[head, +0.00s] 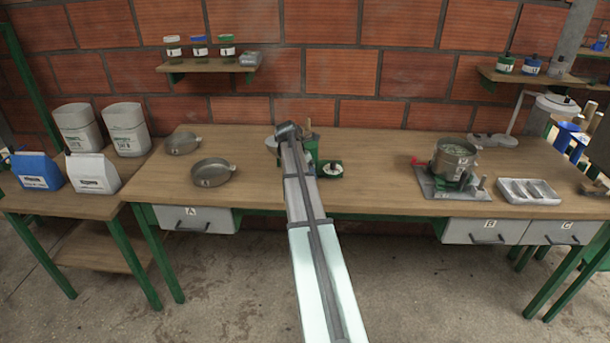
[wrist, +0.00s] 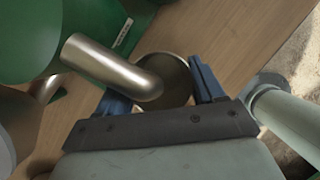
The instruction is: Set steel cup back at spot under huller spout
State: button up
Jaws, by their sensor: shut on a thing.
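In the wrist view, the steel cup (wrist: 178,72) sits between the two blue fingers of my gripper (wrist: 160,82), which are shut on it. The cup's round mouth faces the camera. A bent steel spout (wrist: 108,66) comes from the green huller (wrist: 93,20) and crosses over the left part of the mouth. I cannot tell whether the cup touches the bench. In the head view, my arm hides the cup and gripper; part of the green huller (head: 311,146) shows behind the arm.
The wooden bench (head: 385,165) between is clear.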

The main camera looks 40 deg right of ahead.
jog(key=shift+w+d, duration=0.2)
jog(key=o, duration=1.3)
jog(key=v, duration=1.3)
jog(key=shift+a+r, duration=0.15)
jog(key=shift+r, duration=0.25)
